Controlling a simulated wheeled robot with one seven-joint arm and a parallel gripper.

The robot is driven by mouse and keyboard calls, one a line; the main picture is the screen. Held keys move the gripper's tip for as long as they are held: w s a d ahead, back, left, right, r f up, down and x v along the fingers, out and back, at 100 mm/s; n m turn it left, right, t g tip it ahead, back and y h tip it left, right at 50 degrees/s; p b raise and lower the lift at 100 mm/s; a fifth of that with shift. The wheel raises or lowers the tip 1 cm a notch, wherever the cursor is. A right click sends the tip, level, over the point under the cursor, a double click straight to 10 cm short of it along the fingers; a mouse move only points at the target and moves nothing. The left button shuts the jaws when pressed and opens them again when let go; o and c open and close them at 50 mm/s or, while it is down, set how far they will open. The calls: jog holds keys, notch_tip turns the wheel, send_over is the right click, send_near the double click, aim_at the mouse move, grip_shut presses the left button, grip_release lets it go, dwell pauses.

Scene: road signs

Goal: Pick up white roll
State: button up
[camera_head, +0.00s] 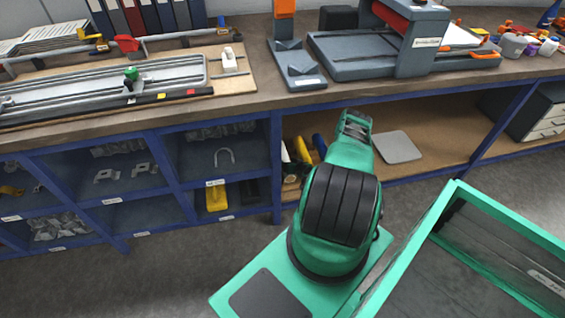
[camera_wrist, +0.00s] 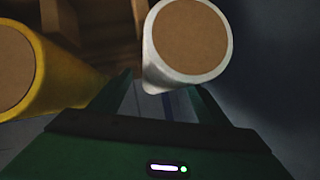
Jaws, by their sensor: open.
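The white roll (camera_wrist: 187,42) shows end-on at the top of the wrist view, with a white rim around a brown end face. My gripper (camera_wrist: 163,88) is open, its two green fingers apart below the roll. The roll's lower edge lies above the gap between the fingertips, and nothing is held. Whether a finger touches the roll I cannot tell. In the head view my arm reaches toward the shelf under the workbench, and its end is too small to make out the fingers there.
A yellow roll (camera_wrist: 22,70) lies to the left in the wrist view, close to the left finger. The open shelf (camera_head: 440,141) under the workbench (camera_head: 268,95) holds a grey flat plate (camera_head: 398,147). A green-rimmed bin (camera_head: 510,228) stands at the lower right.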

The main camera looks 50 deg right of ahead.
jog(key=shift+x, duration=0.9)
